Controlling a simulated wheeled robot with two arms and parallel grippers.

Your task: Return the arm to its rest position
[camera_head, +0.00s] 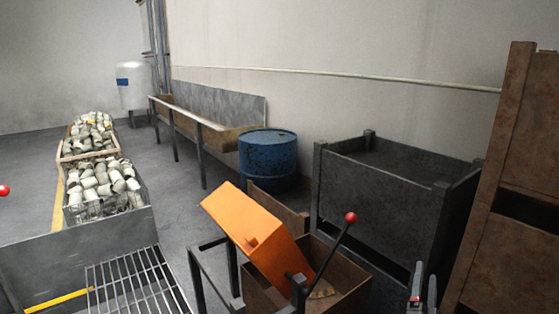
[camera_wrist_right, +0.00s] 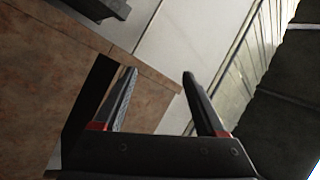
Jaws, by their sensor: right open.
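My right gripper (camera_head: 422,288) shows at the bottom edge of the head view, right of centre, with only its two finger ends in the picture. In the right wrist view the gripper (camera_wrist_right: 159,75) has its two fingers spread wide apart, with nothing between them. It is open and empty. The rest of my right arm is hidden below the head view. My left gripper is in neither view.
A dark metal bin (camera_head: 385,200) and a tall rusty brown cabinet (camera_head: 510,170) stand near the right gripper. An orange tilted box (camera_head: 248,235) and a red-knobbed lever (camera_head: 337,242) stand left of it. A blue drum (camera_head: 267,160) is behind.

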